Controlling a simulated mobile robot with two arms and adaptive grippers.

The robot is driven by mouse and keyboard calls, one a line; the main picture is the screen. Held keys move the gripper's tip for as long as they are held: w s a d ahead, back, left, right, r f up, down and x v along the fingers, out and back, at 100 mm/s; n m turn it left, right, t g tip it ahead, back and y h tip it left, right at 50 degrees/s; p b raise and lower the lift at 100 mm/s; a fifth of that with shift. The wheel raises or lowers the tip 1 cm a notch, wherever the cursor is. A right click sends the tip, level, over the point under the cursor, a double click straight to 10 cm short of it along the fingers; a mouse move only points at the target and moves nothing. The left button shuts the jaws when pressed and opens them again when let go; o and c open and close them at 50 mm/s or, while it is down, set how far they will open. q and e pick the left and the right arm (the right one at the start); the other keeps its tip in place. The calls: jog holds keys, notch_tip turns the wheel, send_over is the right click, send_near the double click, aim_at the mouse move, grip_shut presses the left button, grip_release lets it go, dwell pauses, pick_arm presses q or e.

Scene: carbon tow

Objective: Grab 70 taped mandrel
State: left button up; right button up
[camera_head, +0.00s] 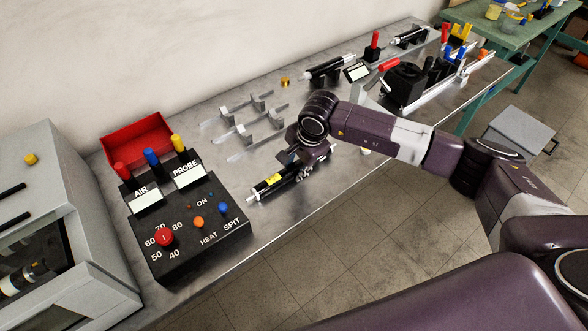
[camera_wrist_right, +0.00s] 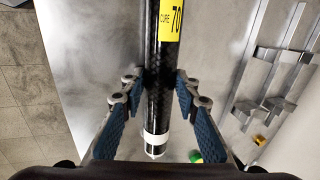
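The taped mandrel is a black rod (camera_head: 285,183) with white end bands and a yellow label, lying on the metal bench. In the right wrist view the mandrel (camera_wrist_right: 165,60) runs down the middle, and its label reads "CURE 70". My right gripper (camera_head: 300,152) is over the far part of the mandrel. In the wrist view its two blue-padded fingers (camera_wrist_right: 158,90) stand on either side of the rod, with a narrow gap on each side, so it looks open. My left gripper is not in view.
A black control box (camera_head: 185,225) stands left of the mandrel, with a red tray (camera_head: 135,140) behind it. Empty metal racks (camera_head: 240,130) lie behind the gripper. Another rod (camera_head: 330,67) rests on stands farther back. The bench's front edge is close to the mandrel.

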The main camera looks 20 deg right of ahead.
grip_shut()
jog(key=shift+r, duration=0.15)
